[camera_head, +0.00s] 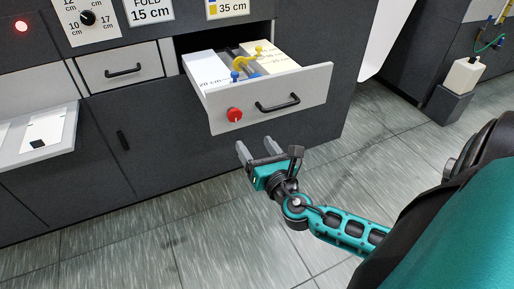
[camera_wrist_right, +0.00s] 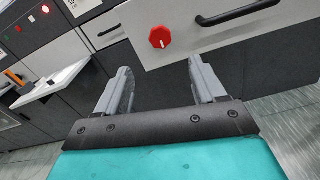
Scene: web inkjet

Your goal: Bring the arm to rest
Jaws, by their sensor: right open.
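My right arm (camera_head: 345,228) is teal and black and comes in from the lower right in the head view. Its gripper (camera_head: 257,150) is open and empty, in front of and a little below the open drawer (camera_head: 310,92). In the right wrist view the two grey fingers (camera_wrist_right: 162,92) stand wide apart with nothing between them. The fingers look apart from the drawer front. My left gripper is not in either view.
The drawer front has a red knob (camera_head: 234,115) and a black handle (camera_head: 277,103). Inside are white blocks (camera_head: 208,70) and yellow and blue parts (camera_head: 243,62). A white tray (camera_head: 38,140) juts out at left. A pale bottle (camera_head: 463,75) stands at right. The floor (camera_head: 200,245) is clear.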

